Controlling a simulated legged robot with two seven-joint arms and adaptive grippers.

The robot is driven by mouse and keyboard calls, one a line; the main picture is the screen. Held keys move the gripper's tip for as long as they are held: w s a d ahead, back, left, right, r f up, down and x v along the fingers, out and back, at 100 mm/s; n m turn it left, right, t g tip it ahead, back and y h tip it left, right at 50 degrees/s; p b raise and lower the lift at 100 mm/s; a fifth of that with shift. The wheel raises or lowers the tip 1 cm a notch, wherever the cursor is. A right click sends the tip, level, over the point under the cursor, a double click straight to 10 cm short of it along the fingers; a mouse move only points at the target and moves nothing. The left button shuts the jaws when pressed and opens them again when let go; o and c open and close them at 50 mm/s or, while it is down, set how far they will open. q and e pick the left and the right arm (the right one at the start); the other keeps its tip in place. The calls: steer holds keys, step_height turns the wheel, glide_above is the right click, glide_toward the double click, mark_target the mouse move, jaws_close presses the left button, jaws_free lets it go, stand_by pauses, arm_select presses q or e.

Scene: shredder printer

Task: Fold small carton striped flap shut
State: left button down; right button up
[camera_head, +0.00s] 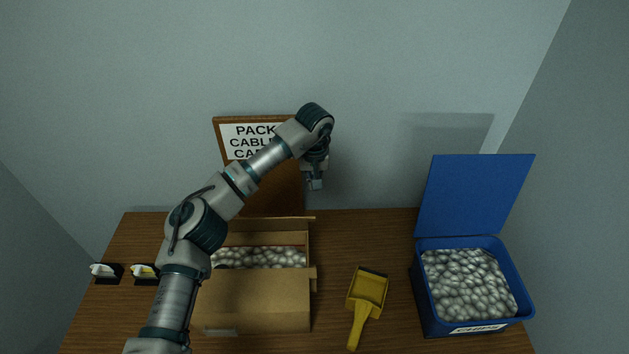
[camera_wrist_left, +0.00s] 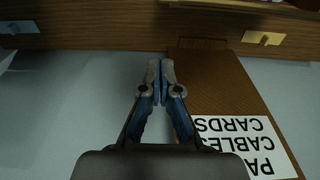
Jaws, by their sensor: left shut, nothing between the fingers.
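A small cardboard carton (camera_head: 258,300) sits open on the table, filled with grey-white chips. A broad flap lies toward the front, and narrow cardboard edges show at the back and right. My arm hides the carton's left part, and I cannot make out stripes on any flap. My left gripper (camera_head: 315,185) is above and behind the carton's back right corner, near the sign, apart from the carton. In the left wrist view its fingers (camera_wrist_left: 161,65) are together and empty. My right gripper is not in view.
A brown sign (camera_head: 225,147) stands behind the carton; its lettering shows inverted in the wrist view. A yellow scoop (camera_head: 367,296) lies right of the carton. A blue bin (camera_head: 428,308) of chips with a raised lid (camera_head: 475,195) stands farther right. Two small dark holders (camera_head: 107,274) sit at left.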

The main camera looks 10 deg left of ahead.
arm_select(q)
steer(key=s+f, duration=0.3)
steer(key=f, duration=0.4)
steer(key=shift+d+f, duration=0.2)
steer(key=shift+d, duration=0.1)
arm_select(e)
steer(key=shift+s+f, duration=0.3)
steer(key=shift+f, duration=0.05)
